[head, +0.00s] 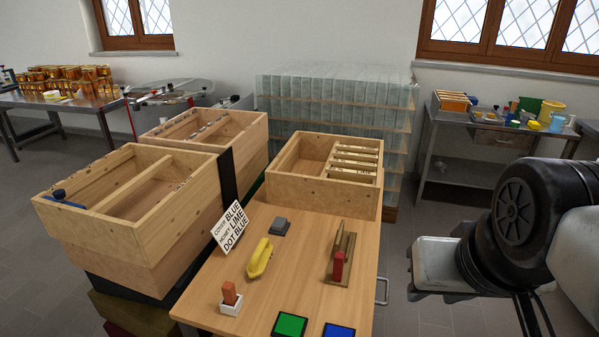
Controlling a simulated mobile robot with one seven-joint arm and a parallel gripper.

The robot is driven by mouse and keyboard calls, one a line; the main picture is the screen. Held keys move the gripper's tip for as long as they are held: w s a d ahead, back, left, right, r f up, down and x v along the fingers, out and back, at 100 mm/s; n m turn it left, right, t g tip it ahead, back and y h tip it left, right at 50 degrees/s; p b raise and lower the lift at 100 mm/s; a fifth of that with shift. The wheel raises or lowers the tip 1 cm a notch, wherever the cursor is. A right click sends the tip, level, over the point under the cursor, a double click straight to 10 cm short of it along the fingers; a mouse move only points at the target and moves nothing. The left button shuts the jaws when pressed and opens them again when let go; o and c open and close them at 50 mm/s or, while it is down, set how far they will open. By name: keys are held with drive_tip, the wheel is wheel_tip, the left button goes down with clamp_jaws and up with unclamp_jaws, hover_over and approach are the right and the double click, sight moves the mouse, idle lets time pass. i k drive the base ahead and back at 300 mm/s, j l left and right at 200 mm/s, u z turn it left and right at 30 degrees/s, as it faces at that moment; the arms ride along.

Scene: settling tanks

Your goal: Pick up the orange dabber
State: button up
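The orange dabber (229,293) stands upright in a small white holder (231,307) at the near left corner of the wooden table (300,254). Its upper part shows above the holder and its lower end is hidden inside. Nothing touches it from above. My arm shows at the right edge, well away from the dabber. The fingers of my gripper are not in view.
On the table are a yellow tool (260,258), a grey block (279,227), a red piece on a wooden stand (338,266), a green pad (290,325), a blue pad (338,330) and a lettered card (231,227). Open wooden boxes (190,215) stand left and behind.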

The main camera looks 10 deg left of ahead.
sight(230, 297)
drive_tip(key=j+z, duration=0.25)
drive_tip(key=j, duration=0.9)
drive_tip(key=j+u, duration=0.15)
drive_tip(key=j, duration=0.3)
drive_tip(key=i+j+u, duration=0.2)
drive_tip(key=j, duration=0.2)
drive_tip(key=j+u, duration=0.15)
drive_tip(key=j, duration=0.3)
